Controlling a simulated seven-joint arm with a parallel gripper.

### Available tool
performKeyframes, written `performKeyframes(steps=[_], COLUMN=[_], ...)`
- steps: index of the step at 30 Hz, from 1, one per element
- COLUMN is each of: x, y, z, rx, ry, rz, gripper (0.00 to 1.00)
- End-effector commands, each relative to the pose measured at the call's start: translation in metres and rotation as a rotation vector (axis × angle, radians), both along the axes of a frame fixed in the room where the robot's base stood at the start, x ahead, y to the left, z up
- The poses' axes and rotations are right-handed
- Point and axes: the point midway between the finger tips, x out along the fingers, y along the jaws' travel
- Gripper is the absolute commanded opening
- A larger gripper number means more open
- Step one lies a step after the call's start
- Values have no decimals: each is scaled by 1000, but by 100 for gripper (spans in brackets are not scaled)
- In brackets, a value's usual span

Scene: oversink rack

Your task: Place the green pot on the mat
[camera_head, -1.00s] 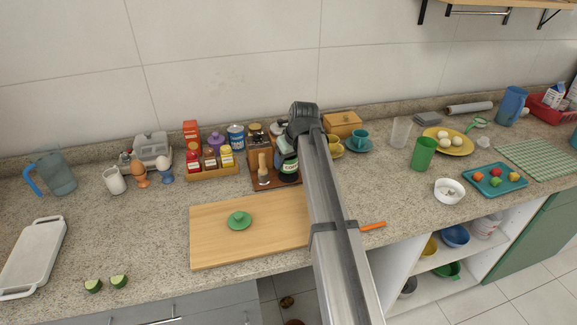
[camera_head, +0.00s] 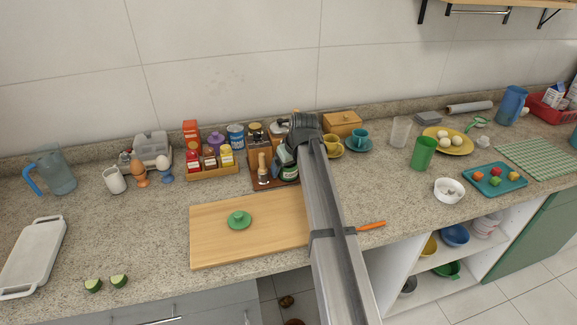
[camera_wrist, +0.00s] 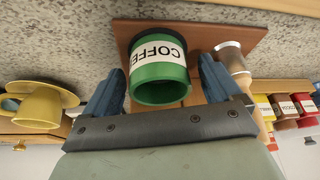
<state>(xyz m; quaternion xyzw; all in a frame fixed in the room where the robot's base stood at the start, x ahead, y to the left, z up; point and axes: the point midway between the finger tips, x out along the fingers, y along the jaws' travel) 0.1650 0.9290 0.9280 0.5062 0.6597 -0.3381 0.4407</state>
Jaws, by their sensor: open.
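A green pot-like bowl (camera_head: 447,270) sits on the lower shelf under the counter. A green lid (camera_head: 239,220) lies on the wooden board. The green checkered mat (camera_head: 541,157) lies flat at the right end of the counter. My gripper (camera_wrist: 161,85) is open, its blue fingers on either side of a green canister labelled COFFEE (camera_wrist: 160,82). I cannot tell whether they touch it. The canister stands on a brown board (camera_wrist: 205,38); in the head view my arm partly hides it.
Yellow and blue cups (camera_head: 360,137) stand right of my arm. A spice rack (camera_head: 212,170) stands left of it. A green tumbler (camera_head: 423,153), white bowl (camera_head: 449,190) and teal tray (camera_head: 494,180) stand towards the mat. An orange-handled item (camera_head: 371,226) lies by the counter's front edge.

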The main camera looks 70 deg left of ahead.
Motion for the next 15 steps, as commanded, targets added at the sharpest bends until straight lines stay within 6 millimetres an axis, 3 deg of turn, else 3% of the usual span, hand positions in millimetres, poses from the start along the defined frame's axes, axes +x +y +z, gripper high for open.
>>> performKeyframes(steps=[8,15], x=[0,3], y=[0,-11], z=[2,30], rx=[0,2], ry=[0,0], rz=[0,0], gripper=[91,91])
